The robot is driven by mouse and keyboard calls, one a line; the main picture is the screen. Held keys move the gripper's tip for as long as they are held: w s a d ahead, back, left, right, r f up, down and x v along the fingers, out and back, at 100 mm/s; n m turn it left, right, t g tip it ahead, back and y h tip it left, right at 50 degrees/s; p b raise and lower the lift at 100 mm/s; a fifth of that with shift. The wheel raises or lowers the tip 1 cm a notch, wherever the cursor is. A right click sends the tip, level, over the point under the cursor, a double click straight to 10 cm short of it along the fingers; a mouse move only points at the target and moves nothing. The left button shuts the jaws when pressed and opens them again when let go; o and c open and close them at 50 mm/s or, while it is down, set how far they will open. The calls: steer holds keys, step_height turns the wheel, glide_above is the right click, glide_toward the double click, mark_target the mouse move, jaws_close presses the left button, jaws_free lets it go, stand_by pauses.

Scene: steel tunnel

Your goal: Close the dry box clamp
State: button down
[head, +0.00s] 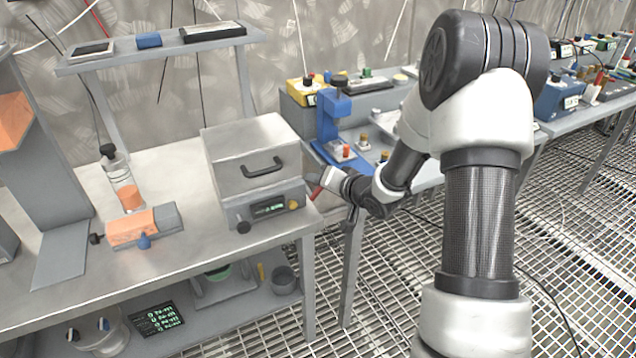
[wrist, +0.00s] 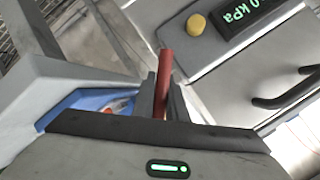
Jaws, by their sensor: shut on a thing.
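The dry box (head: 225,152) is a grey metal box with a dark handle on its front, standing on the bench at the centre left. Its upper part sits down on a base with a green display. The clamp (wrist: 165,65) is a red lever at the box's side; a bit of it shows in the head view (head: 316,193). My gripper (wrist: 161,88) is shut on the red lever, with a dark finger on each side of it. In the head view my gripper (head: 322,186) reaches the box's right side from the right, and its fingers are hard to make out there.
A yellow knob (wrist: 196,24) is close to the lever on the box's front. An orange block on a grey fixture (head: 130,228) and a clear cylinder (head: 122,178) stand left of the box. A blue stand (head: 329,118) is on the bench behind my gripper.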

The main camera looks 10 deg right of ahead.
steer(key=shift+s+a+n+h, duration=0.1)
steer(key=shift+a+n+h, duration=0.1)
steer(key=shift+n+h, duration=0.15)
stand_by(0.4)
steer(key=c, duration=1.8)
jaws_free()
steer(key=shift+o, duration=0.2)
steer(key=shift+r, duration=0.1)
steer(key=p+v, duration=0.3)
steer(key=v, duration=1.4)
steer(key=shift+s+p, duration=0.2)
steer(key=shift+p, duration=0.15)
steer(key=shift+d, duration=0.15)
steer(key=shift+c, duration=0.4)
